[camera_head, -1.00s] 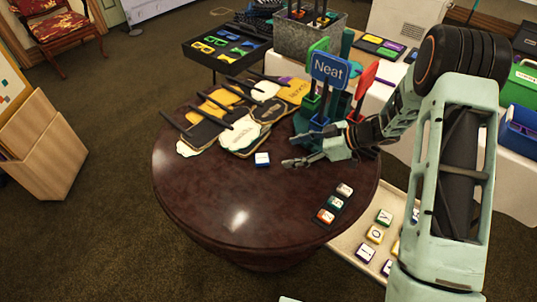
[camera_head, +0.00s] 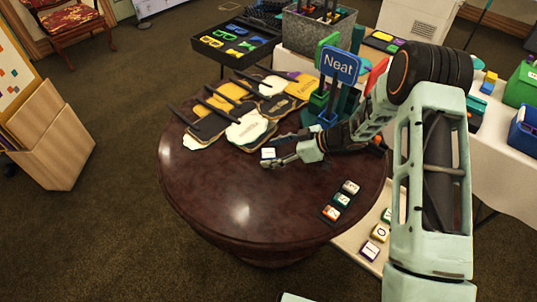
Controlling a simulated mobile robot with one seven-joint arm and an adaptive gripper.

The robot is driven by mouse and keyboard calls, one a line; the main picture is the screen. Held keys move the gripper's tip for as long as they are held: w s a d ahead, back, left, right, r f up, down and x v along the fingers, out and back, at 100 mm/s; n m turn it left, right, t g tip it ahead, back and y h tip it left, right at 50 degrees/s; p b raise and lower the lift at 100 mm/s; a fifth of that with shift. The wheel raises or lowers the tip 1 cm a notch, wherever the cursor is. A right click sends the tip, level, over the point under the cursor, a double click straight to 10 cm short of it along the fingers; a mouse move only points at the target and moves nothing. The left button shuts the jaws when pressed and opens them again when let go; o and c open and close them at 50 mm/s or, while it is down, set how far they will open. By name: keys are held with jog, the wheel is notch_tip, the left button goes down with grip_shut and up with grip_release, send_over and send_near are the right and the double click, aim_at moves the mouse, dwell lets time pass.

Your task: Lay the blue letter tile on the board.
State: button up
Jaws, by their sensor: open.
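The blue letter tile (camera_head: 268,153), with a white top face, lies on the round dark table near the paddle signs. My gripper (camera_head: 270,158) is open and low over the table, with its fingertips at the tile. One finger shows on the near side of the tile; whether the fingers touch it I cannot tell. Part of the tile is hidden by the fingers. The dark narrow board (camera_head: 327,217) lies near the table's right edge, with an orange, a green and a greyish letter tile in a row on it.
Several paddle signs (camera_head: 245,130) lie across the back of the round table (camera_head: 230,205). A holder with a blue "Neat" sign (camera_head: 340,66) stands behind my gripper. A pale tray (camera_head: 352,238) with more letter tiles is beyond the right edge. The table's front is clear.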

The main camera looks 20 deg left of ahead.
jog(key=c, duration=1.3)
jog(key=shift+r, duration=0.1)
